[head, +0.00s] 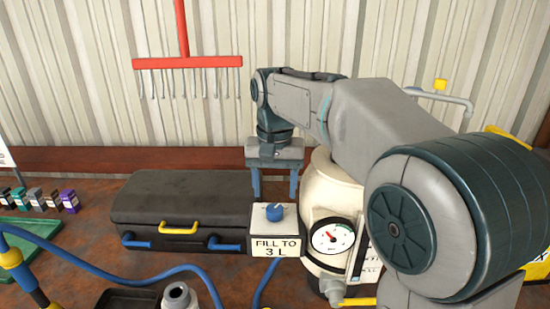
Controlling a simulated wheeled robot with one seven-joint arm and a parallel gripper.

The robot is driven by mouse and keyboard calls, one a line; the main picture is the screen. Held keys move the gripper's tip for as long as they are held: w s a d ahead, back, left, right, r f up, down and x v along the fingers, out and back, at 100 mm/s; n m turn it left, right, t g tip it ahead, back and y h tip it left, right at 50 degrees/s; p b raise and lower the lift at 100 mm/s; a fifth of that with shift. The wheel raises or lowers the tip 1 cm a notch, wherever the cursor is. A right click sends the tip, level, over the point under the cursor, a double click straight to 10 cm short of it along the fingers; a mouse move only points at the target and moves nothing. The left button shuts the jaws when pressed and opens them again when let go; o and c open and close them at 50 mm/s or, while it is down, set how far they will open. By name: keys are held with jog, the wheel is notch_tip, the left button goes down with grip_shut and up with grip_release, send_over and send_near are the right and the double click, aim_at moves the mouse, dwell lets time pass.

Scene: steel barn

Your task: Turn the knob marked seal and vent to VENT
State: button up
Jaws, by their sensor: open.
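A blue knob (275,212) sits on top of a small pale box (289,216) near the middle of the head view. No seal or vent marking is readable on it, and I cannot tell which way it points. A sign on the box's front reads "FILL TO 3 L". My gripper (274,190) points down with its two blue-grey fingers apart and empty. The fingers appear above and to either side of the knob. I cannot tell the exact depth between them, and no contact shows.
A cream vessel with a dial gauge (333,236) stands right of the box, partly behind my arm. A dark case (180,200) lies to the left. A blue hose (110,276) crosses the front. A red rake (187,62) hangs on the corrugated wall.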

aim_at(275, 209)
notch_tip(275, 209, up, 8)
jog(key=shift+r, duration=0.25)
dwell(0.4)
